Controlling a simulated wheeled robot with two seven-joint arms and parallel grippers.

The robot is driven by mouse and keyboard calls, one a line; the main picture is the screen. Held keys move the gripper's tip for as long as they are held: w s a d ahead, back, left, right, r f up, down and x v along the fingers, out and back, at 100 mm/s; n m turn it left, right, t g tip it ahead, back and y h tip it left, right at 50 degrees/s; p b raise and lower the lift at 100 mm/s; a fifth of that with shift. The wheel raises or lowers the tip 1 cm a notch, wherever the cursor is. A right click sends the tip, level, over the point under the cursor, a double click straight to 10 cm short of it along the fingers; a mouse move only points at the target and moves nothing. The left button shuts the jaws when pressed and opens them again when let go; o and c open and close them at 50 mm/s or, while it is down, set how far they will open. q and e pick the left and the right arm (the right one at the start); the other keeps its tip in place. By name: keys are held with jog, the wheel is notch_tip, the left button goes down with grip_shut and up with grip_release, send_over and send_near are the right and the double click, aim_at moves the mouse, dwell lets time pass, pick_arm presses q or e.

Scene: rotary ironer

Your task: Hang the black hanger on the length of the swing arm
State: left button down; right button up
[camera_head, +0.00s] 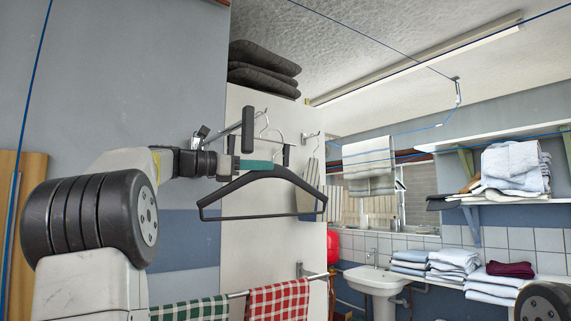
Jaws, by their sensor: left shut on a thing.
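The black hanger (262,217) hangs level in front of the white panel, its shoulders spread below my left gripper (262,166). My left gripper, with teal at its fingers, is shut on the hanger near its neck. A dark bar with an upright end piece (248,130), which looks like the swing arm, stands just above the gripper. A metal hook shows close beside this end piece; I cannot tell whether it touches the bar. My right gripper is not in view.
Other hangers (307,172) hang on the white panel (245,240) behind. A rail below carries green (190,309) and red (278,300) checked cloths. Dark cushions (262,70) lie on top of the panel. A sink (377,281) and folded linen (455,260) are at the right.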

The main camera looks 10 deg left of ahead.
pick_arm(q)
jog(key=shift+w+d+r, duration=0.4)
jog(key=shift+d+r, duration=0.1)
jog(key=shift+d, duration=0.2)
jog(key=shift+n+t, duration=0.3)
